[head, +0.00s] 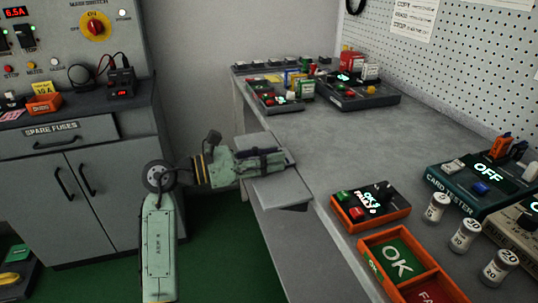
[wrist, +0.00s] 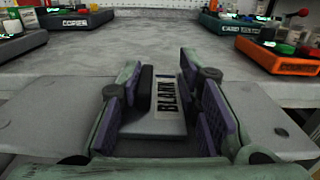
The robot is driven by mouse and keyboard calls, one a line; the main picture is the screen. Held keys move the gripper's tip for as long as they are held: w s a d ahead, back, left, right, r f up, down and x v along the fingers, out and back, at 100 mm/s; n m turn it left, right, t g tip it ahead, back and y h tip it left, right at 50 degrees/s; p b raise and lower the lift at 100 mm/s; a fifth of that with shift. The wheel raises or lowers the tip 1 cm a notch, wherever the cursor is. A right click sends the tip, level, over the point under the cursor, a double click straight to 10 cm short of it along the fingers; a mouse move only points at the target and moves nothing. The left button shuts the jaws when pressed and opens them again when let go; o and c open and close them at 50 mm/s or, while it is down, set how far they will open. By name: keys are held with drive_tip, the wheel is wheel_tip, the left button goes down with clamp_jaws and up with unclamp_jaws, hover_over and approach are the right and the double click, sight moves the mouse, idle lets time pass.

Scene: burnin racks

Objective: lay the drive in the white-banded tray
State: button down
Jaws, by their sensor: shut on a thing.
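My gripper (wrist: 160,78) is shut on a small grey drive with a light label reading "BLANK" and a dark part on its left side (wrist: 168,98). The drive lies between the purple finger pads. In the head view, my gripper (head: 284,158) is at the near left edge of the grey bench, above flat grey plates; the drive is hard to make out there. I cannot identify a white-banded tray in either view.
The grey bench (head: 318,128) is clear in its middle. An orange-rimmed tray marked OK and FAIL (head: 362,243), an orange button box (head: 370,214) and a card tester (head: 470,190) stand on the right.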

drive_tip(key=c, duration=1.2)
unclamp_jaws()
drive_tip(key=shift+r, duration=0.1)
drive_tip(key=b+v, duration=0.2)
drive_tip(key=v, duration=1)
drive_tip(key=shift+r, duration=0.1)
